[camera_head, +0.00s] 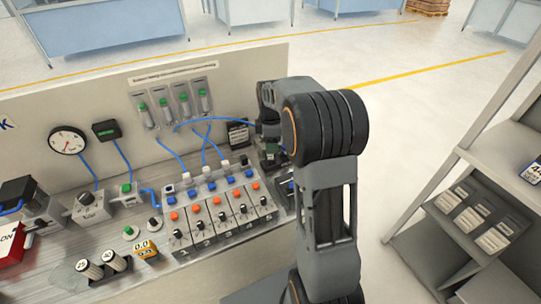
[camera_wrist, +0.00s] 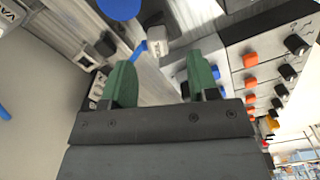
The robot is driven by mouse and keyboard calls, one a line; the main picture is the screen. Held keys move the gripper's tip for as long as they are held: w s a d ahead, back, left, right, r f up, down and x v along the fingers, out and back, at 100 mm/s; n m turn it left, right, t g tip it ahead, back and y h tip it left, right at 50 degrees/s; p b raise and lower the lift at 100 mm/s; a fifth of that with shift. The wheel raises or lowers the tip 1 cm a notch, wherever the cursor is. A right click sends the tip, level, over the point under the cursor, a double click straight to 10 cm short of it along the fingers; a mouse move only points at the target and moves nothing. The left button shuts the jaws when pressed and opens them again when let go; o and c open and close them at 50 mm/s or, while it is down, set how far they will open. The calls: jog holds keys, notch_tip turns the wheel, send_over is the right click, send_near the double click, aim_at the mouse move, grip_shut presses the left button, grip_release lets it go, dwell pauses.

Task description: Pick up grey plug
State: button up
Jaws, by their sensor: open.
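In the wrist view my gripper (camera_wrist: 161,76) is open, with two green fingertips spread apart and nothing between them. A small light-grey block that looks like a plug (camera_wrist: 158,39) lies beyond the gap between the fingertips, apart from them. A blue tube end shows beside it. In the head view my gripper (camera_head: 270,153) is at the right end of the panel, partly hidden by my own arm. I cannot clearly make out the grey plug in the head view. Pale plugs (camera_head: 208,169) with blue tubes stand in the valve row to the left of my gripper.
The bench (camera_head: 200,255) carries a valve block with orange and black knobs (camera_head: 197,207), close to my gripper's left. Blue tubes (camera_head: 205,140) loop in front of the upright panel (camera_head: 105,80). A grey shelf unit (camera_head: 458,232) stands at the right.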

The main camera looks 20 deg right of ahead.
aim_at(270, 157)
jog(key=shift+w+f+p, duration=0.1)
jog(key=shift+f+p, duration=0.25)
jog(key=shift+f, duration=2.35)
jog(key=shift+c, duration=0.4)
jog(key=c, duration=0.9)
